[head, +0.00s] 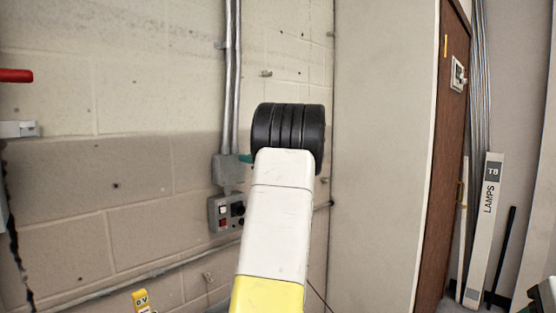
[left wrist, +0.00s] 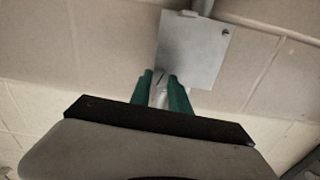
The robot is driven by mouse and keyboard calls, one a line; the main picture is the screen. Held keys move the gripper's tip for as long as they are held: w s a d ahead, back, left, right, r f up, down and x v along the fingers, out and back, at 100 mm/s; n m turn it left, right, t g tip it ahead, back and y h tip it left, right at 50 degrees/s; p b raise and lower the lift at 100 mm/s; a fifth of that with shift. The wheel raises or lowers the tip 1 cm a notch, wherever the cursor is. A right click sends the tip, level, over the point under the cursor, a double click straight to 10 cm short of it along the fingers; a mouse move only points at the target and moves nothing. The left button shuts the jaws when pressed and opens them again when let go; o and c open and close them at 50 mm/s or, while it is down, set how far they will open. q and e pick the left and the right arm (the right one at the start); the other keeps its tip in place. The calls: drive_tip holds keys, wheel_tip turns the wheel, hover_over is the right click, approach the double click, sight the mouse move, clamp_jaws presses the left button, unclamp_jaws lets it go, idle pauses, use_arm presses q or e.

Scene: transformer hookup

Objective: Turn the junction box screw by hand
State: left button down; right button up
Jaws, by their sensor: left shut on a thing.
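The grey junction box (head: 229,174) is on the block wall at the foot of two vertical conduits in the head view. In the left wrist view its flat cover (left wrist: 196,48) fills the top centre. My left gripper (head: 245,158) is mostly hidden behind my own arm in the head view; only a bit of teal finger shows at the box. In the left wrist view, the two teal fingers of my left gripper (left wrist: 163,90) are shut on the pale, slotted screw (left wrist: 160,90) at the cover's lower edge. My right gripper is not in view.
A switch and outlet box (head: 226,212) with a red switch is below the junction box. A horizontal conduit (head: 150,274) runs low along the wall. A yellow tester top (head: 141,300) shows at the bottom. A brown door (head: 452,150) and a lamp carton (head: 486,220) stand at right.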

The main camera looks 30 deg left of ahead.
use_arm(q)
drive_tip(key=shift+n, duration=0.7)
drive_tip(key=c, duration=1.2)
unclamp_jaws()
drive_tip(key=v, duration=0.7)
drive_tip(key=shift+d, duration=0.35)
drive_tip(key=shift+s, duration=0.1)
